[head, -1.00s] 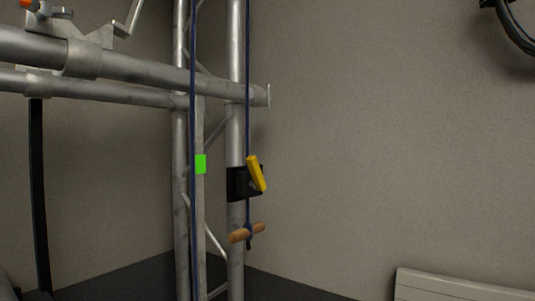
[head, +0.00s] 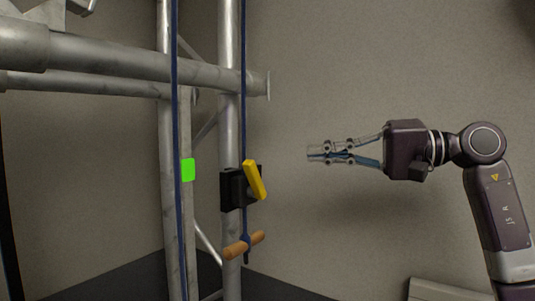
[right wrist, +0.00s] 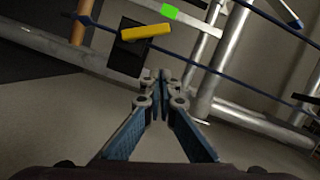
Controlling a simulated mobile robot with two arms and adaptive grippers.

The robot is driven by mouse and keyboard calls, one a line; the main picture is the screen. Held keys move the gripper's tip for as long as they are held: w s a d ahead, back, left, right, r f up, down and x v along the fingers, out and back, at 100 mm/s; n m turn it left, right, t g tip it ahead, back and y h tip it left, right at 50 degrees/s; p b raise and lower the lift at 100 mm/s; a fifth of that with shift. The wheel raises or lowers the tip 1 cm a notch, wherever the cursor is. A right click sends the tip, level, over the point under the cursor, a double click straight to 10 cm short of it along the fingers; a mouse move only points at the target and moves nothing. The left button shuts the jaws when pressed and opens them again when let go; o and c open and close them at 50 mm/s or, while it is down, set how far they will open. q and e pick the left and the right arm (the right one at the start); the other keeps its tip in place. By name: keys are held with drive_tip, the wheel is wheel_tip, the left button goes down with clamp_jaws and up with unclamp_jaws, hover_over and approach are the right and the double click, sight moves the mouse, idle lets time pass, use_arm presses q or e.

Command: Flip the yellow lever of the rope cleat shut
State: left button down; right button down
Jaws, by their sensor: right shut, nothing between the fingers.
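The rope cleat (head: 233,190) is a black block on the upright truss tube. Its yellow lever (head: 255,180) stands tilted, upper end leaning left. A blue rope (head: 244,130) runs down past the cleat to a wooden handle (head: 244,246) hanging below. My right gripper (head: 310,152) is shut and empty, to the right of the lever and slightly higher in the picture, pointing left with a clear gap. In the right wrist view the yellow lever (right wrist: 146,32) and black cleat (right wrist: 128,52) lie beyond the fingertips (right wrist: 160,75). My left gripper is not in view.
Truss tubes (head: 130,62) cross at the upper left. A second blue rope (head: 176,120) hangs left of the cleat, beside a green marker (head: 187,170). A pale panel (head: 450,291) stands low at the right. Open space lies between gripper and cleat.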

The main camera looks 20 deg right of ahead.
sight(255, 180)
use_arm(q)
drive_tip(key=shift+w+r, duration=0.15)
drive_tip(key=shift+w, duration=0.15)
use_arm(e)
drive_tip(key=shift+s+d+r+n+h, duration=0.6)
drive_tip(key=shift+s+r+n, duration=0.2)
drive_tip(key=shift+r, duration=0.1)
drive_tip(key=shift+w, duration=0.1)
